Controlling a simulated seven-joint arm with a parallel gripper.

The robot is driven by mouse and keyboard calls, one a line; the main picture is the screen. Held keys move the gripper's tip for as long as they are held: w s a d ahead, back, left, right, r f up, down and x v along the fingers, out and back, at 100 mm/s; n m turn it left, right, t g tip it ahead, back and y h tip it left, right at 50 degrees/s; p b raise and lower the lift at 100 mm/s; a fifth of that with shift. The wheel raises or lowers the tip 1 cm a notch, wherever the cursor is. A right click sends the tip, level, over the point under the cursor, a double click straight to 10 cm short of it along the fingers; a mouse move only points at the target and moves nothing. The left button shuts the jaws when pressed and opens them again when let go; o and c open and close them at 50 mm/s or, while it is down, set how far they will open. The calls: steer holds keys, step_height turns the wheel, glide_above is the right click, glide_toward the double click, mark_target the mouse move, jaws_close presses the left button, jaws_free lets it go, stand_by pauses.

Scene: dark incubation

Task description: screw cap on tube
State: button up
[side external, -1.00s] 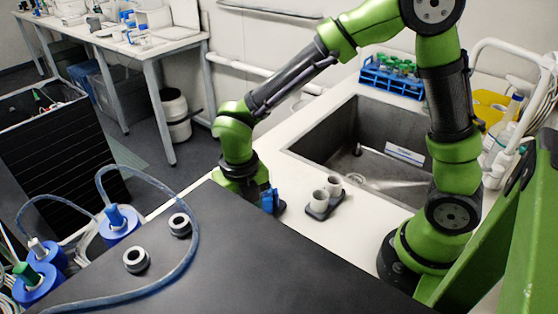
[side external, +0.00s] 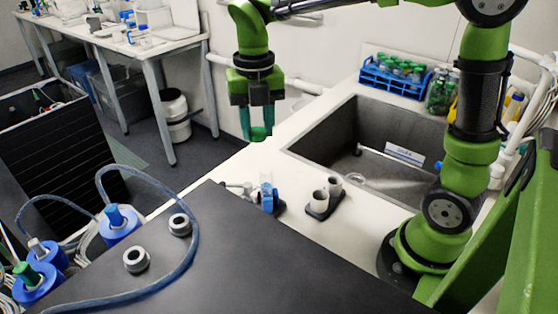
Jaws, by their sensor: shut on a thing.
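My gripper (side external: 258,134) hangs in the air, pointing down, above and slightly left of the blue holder (side external: 268,201). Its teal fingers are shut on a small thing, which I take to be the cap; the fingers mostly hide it. A clear tube (side external: 266,180) stands upright in the blue holder at the left end of the white counter. The tube is well below the fingers and apart from them. Its details are too small to tell.
A dark panel (side external: 225,265) covers the front. The air around my gripper is clear.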

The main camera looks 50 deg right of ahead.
mark_target(266, 170)
steer(key=shift+m, duration=0.5)
steer(key=f, duration=0.1)
steer(key=d+f, duration=0.1)
steer(key=f, duration=0.1)
steer(key=d+f, duration=0.1)
steer(key=shift+w+d+f, duration=0.15)
steer(key=shift+w+d, duration=0.05)
steer(key=shift+d, duration=0.05)
steer(key=shift+f, duration=2.85)
steer(key=shift+f, duration=0.5)
steer(key=o, duration=1)
steer(key=shift+c, duration=1)
